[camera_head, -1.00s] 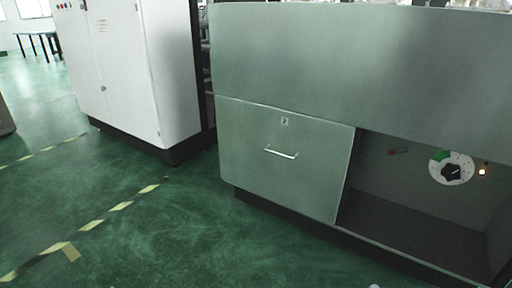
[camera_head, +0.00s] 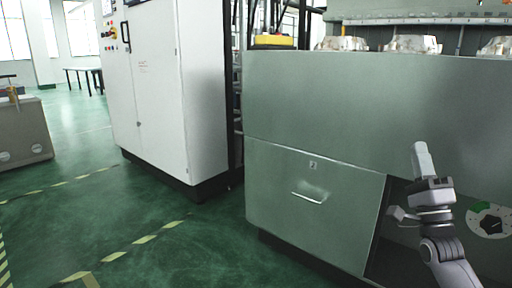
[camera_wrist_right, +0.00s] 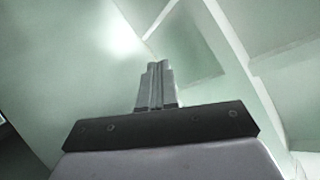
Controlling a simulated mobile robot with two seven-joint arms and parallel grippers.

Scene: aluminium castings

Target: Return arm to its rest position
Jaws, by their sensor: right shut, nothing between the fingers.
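My right gripper (camera_head: 421,160) is raised at the lower right of the head view, pointing up. It is in front of the grey-green machine housing (camera_head: 330,95), beside the top right of its door panel. In the right wrist view its two fingers (camera_wrist_right: 156,72) are together with nothing between them. Pale green panels fill the view beyond the fingers. My left gripper is not in view.
The door panel (camera_head: 270,190) with a handle is left of an open recess, where a round white dial (camera_head: 490,220) shows. A white cabinet (camera_head: 155,90) stands left. Metal castings (camera_head: 412,44) sit along the top. Green floor (camera_head: 190,255) is clear at the front left.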

